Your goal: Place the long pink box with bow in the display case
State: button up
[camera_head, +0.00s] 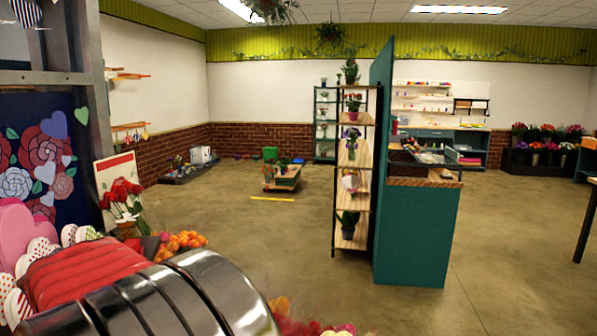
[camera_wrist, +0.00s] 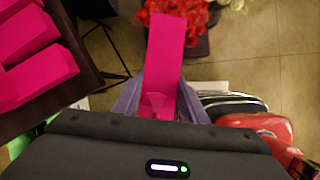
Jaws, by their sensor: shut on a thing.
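In the wrist view, my gripper (camera_wrist: 160,103) is shut on a long pink box (camera_wrist: 166,45). The box sticks out beyond the fingers, away from the camera. A folded pink shape between the fingers may be its bow. My gripper is not seen in the head view. I cannot make out with certainty which thing is the display case in either view.
Several other pink boxes (camera_wrist: 45,75) lie on a dark wooden surface (camera_wrist: 87,58) at the wrist view's left. Red flowers (camera_wrist: 178,12) are beyond the held box. In the head view, a teal partition (camera_head: 415,235) and shelf (camera_head: 337,215) stand mid-room, with open floor (camera_head: 240,230) left of them.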

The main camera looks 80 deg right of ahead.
jog(key=w+a+f+m+g+y, duration=0.1)
jog(key=w+a+f+m, duration=0.3)
jog(key=a+f, duration=0.5)
jog(key=w+a+f+m+g+y, duration=0.1)
jog(key=w+a+f+m, duration=0.3)
jog(key=a+f, duration=0.5)
jog(key=w+a+f+m+g+y, duration=0.1)
jog(key=w+a+f+m, duration=0.3)
jog(key=a+f+m, duration=0.4)
jog(key=shift+w+a+f+g+y, duration=0.3)
jog(key=shift+a+f+g+y, duration=0.15)
jog(key=shift+f+y, duration=0.4)
jog(key=shift+s, duration=0.1)
